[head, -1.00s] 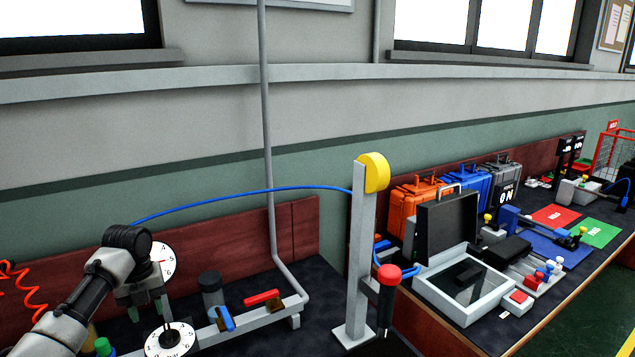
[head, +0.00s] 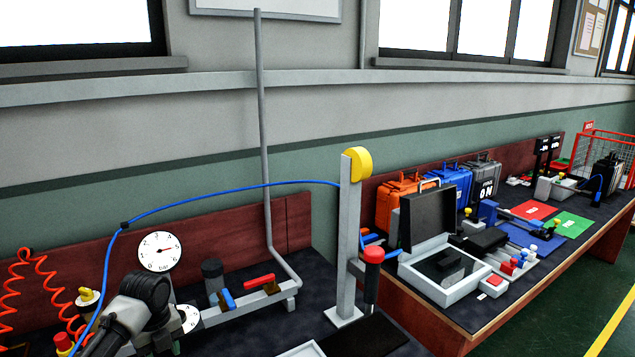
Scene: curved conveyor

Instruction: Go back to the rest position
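One of my arms (head: 118,322) comes in from the lower left, its dark wrist in front of the bench with the gauges. Its gripper is mostly hidden behind the wrist and near the frame's bottom edge, so its fingers cannot be read. My other gripper is not in view. The arm stands left of the pipe with the red valve handle (head: 259,281) and the blue valve handle (head: 226,299).
A round gauge (head: 160,251) stands behind the arm. A grey post (head: 350,240) carries a yellow cap (head: 358,164) and a red-topped tool (head: 373,255). An open case (head: 440,270) and orange (head: 402,200) and blue cases (head: 450,184) stand on the right bench. A blue hose (head: 235,189) arches across.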

